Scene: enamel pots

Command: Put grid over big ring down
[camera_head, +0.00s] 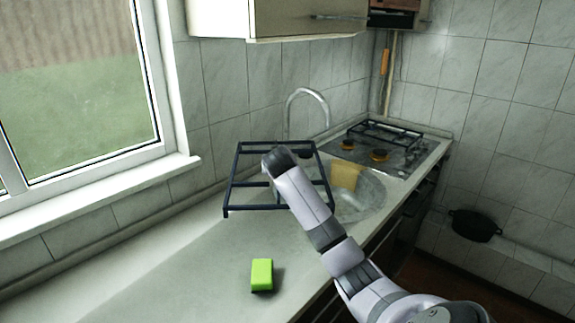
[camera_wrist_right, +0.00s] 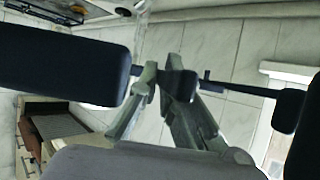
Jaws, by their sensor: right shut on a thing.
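A dark square grid (camera_head: 231,182) is held in the air over the counter and the near edge of the sink, tilted a little. My right gripper (camera_head: 277,158) is shut on it; the wrist view shows the two fingers (camera_wrist_right: 168,84) closed around a dark bar of the grid (camera_wrist_right: 60,65). The stove (camera_head: 402,160) stands beyond the sink, to the right. Its uncovered burners show small orange-brown rings (camera_head: 379,155); I cannot tell for sure which is the big one. Another dark grid (camera_head: 385,133) lies on the stove's far part. My left gripper is not in view.
A sink (camera_head: 368,205) with a yellow sponge (camera_head: 346,175) lies between counter and stove, with a curved tap (camera_head: 307,93) behind. A green sponge (camera_head: 262,274) sits on the counter. A black pot (camera_head: 474,225) is at the right wall. A cabinet (camera_head: 280,20) hangs above.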

